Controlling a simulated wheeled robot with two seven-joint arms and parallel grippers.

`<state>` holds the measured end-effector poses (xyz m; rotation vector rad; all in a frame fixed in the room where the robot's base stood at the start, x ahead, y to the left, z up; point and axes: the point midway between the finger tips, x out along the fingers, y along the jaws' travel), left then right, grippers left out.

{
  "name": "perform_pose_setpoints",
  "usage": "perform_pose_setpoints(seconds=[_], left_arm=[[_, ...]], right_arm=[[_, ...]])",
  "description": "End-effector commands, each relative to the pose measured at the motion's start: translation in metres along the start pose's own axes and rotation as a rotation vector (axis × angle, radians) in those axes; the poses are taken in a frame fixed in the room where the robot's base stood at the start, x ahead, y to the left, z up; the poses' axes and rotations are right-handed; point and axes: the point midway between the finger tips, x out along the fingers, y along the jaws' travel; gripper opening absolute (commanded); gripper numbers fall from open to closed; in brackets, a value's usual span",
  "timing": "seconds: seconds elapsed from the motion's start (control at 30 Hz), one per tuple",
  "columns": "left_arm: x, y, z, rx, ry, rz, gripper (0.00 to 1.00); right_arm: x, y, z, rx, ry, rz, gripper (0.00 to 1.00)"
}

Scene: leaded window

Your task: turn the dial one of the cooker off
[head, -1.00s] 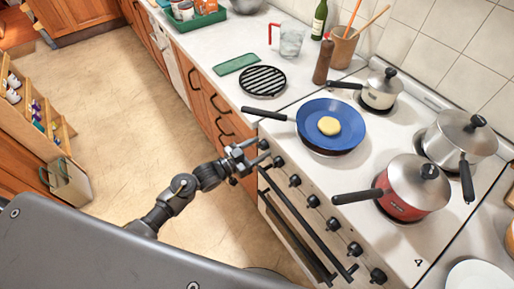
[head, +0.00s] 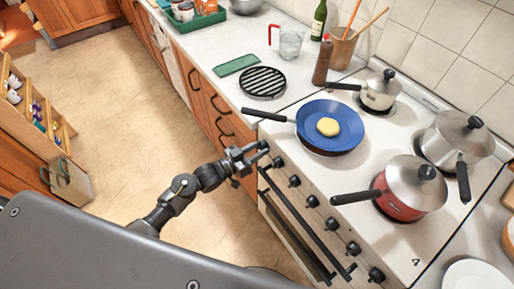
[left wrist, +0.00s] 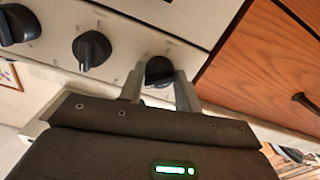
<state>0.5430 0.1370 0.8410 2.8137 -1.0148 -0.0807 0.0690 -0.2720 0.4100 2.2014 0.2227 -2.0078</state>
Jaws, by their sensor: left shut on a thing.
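The cooker (head: 415,145) stands at the right with a row of black dials along its front panel. My left gripper (head: 262,150) is at the left end of that row, at the end dial. In the left wrist view the gripper (left wrist: 160,85) is shut on this black dial (left wrist: 160,70), one finger on each side. A neighbouring dial (left wrist: 91,50) is free beside it. The numbers of these dials cannot be read. My right gripper is not in view.
A blue pan (head: 345,139) with a yellow round food, a red pot (head: 398,207) and two other pots stand on the cooker. The pan's and red pot's handles point toward the front edge. An oven handle (head: 300,230) runs below the dials. The floor (head: 130,110) at left is clear.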

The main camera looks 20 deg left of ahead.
Motion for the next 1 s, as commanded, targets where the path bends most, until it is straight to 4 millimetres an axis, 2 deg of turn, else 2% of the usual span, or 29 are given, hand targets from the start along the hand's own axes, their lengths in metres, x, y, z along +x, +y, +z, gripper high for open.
perform_pose_setpoints(seconds=[0.6,1.0], left_arm=[[0.0,0.001,-0.003,-0.564,0.0,-0.001,0.1],[0.0,0.001,-0.002,-0.821,0.001,-0.001,0.1]], right_arm=[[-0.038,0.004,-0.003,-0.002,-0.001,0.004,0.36],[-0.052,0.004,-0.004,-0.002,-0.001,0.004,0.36]])
